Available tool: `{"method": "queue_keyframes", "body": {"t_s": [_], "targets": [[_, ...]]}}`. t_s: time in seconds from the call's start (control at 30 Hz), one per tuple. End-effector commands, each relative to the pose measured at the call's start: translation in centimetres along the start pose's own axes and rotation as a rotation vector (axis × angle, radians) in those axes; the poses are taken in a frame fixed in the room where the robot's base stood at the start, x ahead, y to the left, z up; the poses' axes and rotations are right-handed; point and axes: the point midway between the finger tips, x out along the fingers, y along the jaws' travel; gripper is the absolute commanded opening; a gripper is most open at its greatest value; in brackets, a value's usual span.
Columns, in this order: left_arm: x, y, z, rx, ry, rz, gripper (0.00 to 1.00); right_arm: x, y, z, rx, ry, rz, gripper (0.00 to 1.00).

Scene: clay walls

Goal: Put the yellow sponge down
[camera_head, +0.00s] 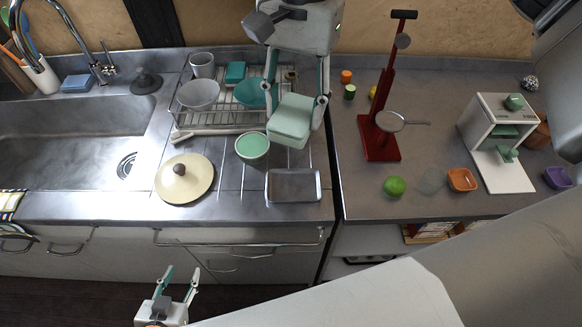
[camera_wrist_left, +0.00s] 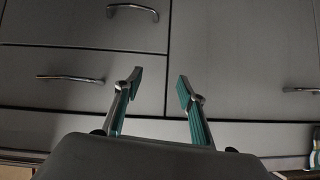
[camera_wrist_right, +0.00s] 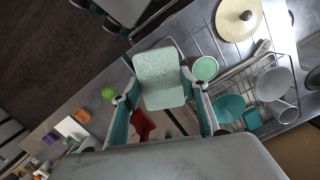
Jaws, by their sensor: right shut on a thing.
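My right gripper (camera_head: 294,104) is shut on a pale green, sponge-like block (camera_head: 291,122), with one finger at each side. The block also fills the space between the fingers in the right wrist view (camera_wrist_right: 160,80). It looks pale green, not yellow; no clearly yellow sponge shows. The block is held above the counter, right of a green bowl (camera_head: 253,146) and behind a grey rectangular tray (camera_head: 294,186) in the head view. My left gripper (camera_head: 180,274) is open and empty, low in front of the cabinet drawers.
A dish rack (camera_head: 180,136) with bowls and a teal block (camera_head: 235,72) stands behind. A pan lid (camera_head: 185,179) lies at left, near the sink (camera_head: 60,140). A red stand (camera_head: 380,138) and a green ball (camera_head: 394,187) are on the right counter. A blue sponge (camera_head: 76,83) lies behind the sink.

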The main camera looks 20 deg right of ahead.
Motion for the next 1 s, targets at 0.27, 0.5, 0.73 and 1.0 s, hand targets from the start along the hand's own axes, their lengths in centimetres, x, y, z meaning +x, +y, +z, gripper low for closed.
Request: {"method": "queue_keyframes", "body": {"t_s": [0.27, 0.5, 0.73, 1.0], "targets": [[-0.1, 0.2, 0.6, -0.001, -0.008, 0.003, 0.4, 7.1, 0.1, -0.7, 0.0, -0.006, 0.004, 0.24], [-0.1, 0.2, 0.1, -0.001, -0.001, 0.002, 0.4, 12.2, 0.1, -1.4, 0.0, -0.004, 0.003, 0.24], [0.0, 0.0, -0.3, 0.0, 0.006, 0.0, 0.4, 14.0, 0.0, -1.7, -0.001, -0.002, 0.0, 0.24], [0.0, 0.0, -0.3, 0.0, 0.007, 0.0, 0.4, 17.1, 0.1, -2.0, 0.0, -0.003, 0.003, 0.24]]}}
